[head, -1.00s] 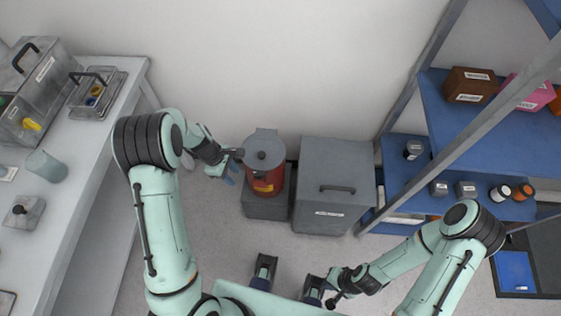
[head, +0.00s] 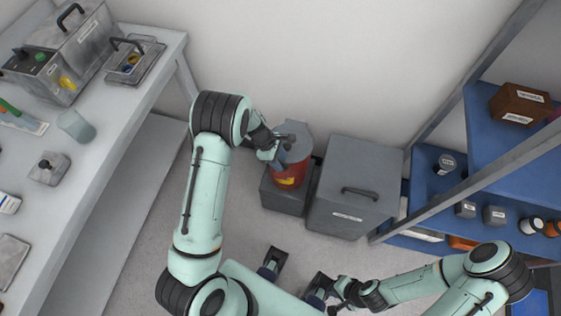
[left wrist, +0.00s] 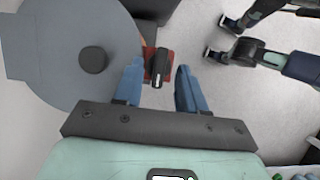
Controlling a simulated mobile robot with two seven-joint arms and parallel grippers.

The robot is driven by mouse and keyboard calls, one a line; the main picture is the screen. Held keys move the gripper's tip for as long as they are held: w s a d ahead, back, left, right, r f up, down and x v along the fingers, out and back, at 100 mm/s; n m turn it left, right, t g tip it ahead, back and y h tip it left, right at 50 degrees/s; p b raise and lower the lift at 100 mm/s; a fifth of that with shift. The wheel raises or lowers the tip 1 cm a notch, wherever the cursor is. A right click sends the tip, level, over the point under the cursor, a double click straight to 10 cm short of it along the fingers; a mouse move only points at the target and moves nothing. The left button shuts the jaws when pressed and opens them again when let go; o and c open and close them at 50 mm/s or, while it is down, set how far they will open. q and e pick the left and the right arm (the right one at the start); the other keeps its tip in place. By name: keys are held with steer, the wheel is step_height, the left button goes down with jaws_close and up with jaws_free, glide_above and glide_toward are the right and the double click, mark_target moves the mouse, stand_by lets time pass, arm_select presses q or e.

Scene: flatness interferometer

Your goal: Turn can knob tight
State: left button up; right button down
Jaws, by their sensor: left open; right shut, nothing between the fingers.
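The red can (head: 294,175) with a round grey lid (head: 300,133) stands on a grey block (head: 283,198) by the wall. In the left wrist view the lid (left wrist: 50,50) fills the upper left, with a short round black knob (left wrist: 93,60) on it. A black handle-like knob (left wrist: 157,68) over a red part shows between the fingers of my left gripper (left wrist: 160,82). That gripper is open, its blue fingers apart on either side; contact cannot be told. In the head view my left gripper (head: 277,155) hides part of the can. My right gripper (head: 334,307) is shut and empty, low and away from the can.
A grey lidded box (head: 350,190) stands just right of the can. A blue shelf rack (head: 440,195) is further right, and a white bench (head: 110,150) with instruments stands at the left. The floor in front of the can is mostly clear.

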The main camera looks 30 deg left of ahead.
arm_select(q)
steer(key=shift+d+f, duration=0.2)
steer(key=shift+f, duration=0.35)
jaws_close()
